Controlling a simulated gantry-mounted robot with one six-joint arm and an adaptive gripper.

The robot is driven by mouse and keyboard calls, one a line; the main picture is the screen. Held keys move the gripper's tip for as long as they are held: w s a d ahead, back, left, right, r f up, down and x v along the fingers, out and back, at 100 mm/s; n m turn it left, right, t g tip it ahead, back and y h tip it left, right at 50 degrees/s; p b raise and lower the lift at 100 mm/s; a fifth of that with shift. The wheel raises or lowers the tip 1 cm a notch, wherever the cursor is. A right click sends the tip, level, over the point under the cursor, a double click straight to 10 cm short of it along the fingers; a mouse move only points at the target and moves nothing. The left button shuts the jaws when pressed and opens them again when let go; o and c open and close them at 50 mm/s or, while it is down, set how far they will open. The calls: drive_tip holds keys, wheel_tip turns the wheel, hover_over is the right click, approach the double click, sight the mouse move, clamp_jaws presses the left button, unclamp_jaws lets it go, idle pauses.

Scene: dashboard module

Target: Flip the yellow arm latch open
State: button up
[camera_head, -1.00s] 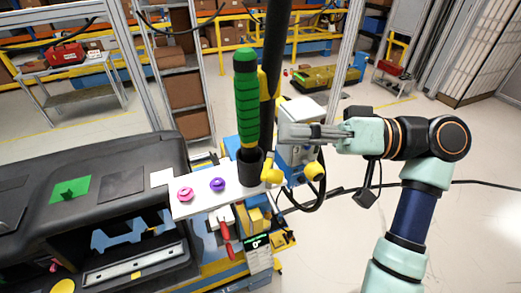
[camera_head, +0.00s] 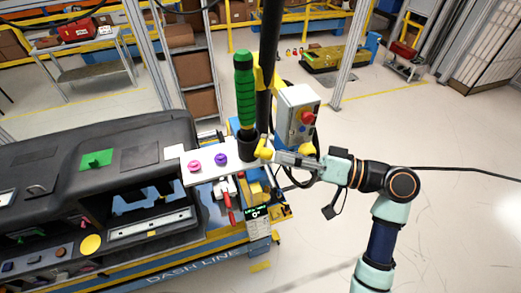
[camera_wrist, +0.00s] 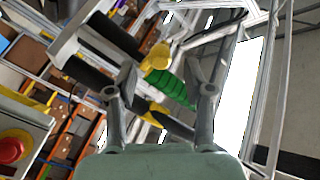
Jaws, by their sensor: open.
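A yellow latch piece (camera_head: 264,149) sits low beside the black post, just right of the black cup. I cannot tell whether a finger touches the latch.
A green ribbed handle (camera_head: 245,90) stands in the black cup (camera_head: 247,146). A control box (camera_head: 297,112) with a red button stands behind my gripper. Pink (camera_head: 194,166) and purple (camera_head: 221,159) knobs sit on the white plate, left of the cup. The floor at right is open.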

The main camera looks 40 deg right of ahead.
sight(266, 153)
drive_tip(key=p+x, duration=0.1)
drive_tip(key=x, duration=0.4)
drive_tip(key=shift+c, duration=0.2)
